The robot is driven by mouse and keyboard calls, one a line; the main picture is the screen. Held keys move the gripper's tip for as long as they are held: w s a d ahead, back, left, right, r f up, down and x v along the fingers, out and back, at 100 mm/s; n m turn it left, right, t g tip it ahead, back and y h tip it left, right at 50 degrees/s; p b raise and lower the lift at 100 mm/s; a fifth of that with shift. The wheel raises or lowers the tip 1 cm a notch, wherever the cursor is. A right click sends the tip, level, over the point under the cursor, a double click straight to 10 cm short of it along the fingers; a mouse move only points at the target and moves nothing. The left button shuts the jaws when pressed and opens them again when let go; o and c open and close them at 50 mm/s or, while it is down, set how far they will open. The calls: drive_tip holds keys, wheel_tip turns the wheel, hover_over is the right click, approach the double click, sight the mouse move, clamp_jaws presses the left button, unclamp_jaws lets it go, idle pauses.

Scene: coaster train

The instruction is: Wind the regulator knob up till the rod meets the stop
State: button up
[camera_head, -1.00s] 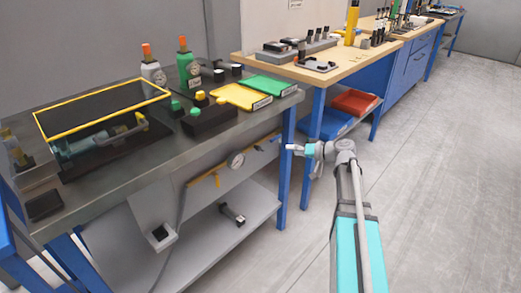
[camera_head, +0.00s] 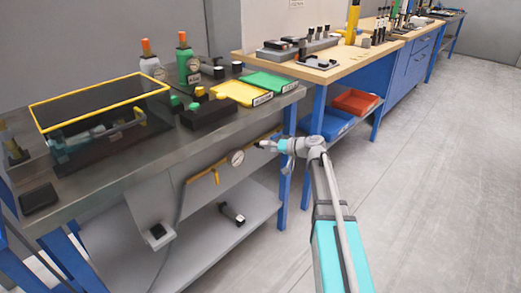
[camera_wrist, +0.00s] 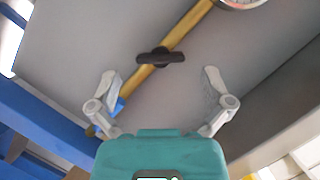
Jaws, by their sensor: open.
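My gripper (camera_head: 264,145) is open in front of the bench's lower panel; it also shows in the wrist view (camera_wrist: 161,74). Between and beyond its fingers is a black bar handle (camera_wrist: 160,57) on a yellow pipe (camera_wrist: 178,34). The handle is not gripped. A round gauge (camera_head: 237,158) sits on this pipe. I cannot tell which part is the regulator knob. On the bench, a yellow-edged clear guard (camera_head: 100,104) covers a grey-green cylinder-like device (camera_head: 92,141). Its rod and stop cannot be made out.
A black box (camera_head: 208,112) with green and yellow knobs stands on the metal bench. Two orange-topped bottles (camera_head: 189,62) stand behind. A blue bench leg (camera_head: 285,160) is close beside my gripper. A lower shelf (camera_head: 195,245) lies below. The floor at right is clear.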

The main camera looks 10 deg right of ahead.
drive_tip(key=shift+b+x, duration=0.3)
drive_tip(key=shift+x, duration=1.3)
drive_tip(key=c, duration=1.1)
